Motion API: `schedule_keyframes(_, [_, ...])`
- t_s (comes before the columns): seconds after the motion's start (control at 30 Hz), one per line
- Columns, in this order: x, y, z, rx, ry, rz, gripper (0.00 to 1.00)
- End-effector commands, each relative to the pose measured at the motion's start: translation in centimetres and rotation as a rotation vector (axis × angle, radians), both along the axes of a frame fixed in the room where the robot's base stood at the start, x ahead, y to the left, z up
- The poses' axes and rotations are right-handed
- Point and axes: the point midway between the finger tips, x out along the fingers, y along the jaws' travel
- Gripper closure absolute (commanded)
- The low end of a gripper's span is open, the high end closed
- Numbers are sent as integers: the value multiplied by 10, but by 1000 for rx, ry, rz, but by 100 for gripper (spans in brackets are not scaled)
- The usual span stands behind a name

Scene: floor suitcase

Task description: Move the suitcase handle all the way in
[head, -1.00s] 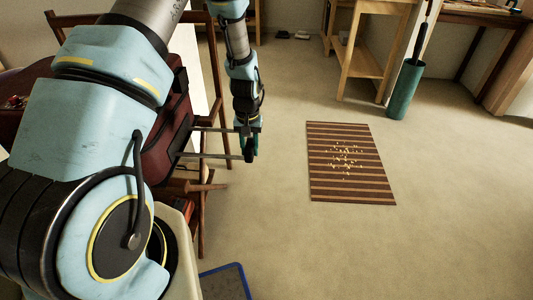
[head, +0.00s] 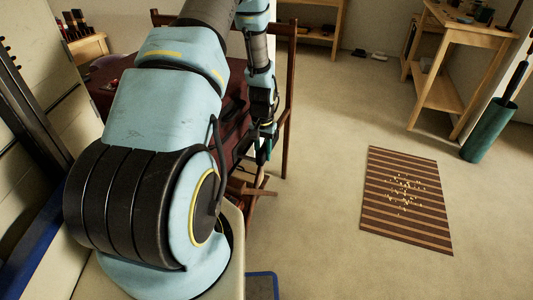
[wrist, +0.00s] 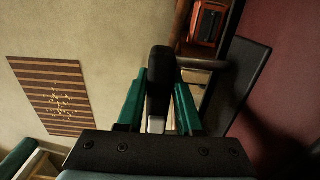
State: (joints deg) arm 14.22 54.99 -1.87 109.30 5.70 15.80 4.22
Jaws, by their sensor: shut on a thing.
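A striped mat (head: 408,200) lies on the open floor to the right. A wooden table (head: 440,90) and a green cylinder (head: 487,130) stand beyond it.

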Motion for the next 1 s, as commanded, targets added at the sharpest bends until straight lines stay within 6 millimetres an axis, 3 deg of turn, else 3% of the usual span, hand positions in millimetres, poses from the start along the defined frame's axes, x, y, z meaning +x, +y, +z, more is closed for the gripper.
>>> schedule_keyframes(0.13, [1,0,0,0,-1,1,100])
schedule_keyframes(0.17, [0,0,0,1,0,1,64])
schedule_keyframes(0.4, [0,0,0,0,0,1,37])
schedule_keyframes(0.77, [0,-1,5,0,-1,1,35])
schedule_keyframes(1.0, [1,-1,46,-1,-4,2,35])
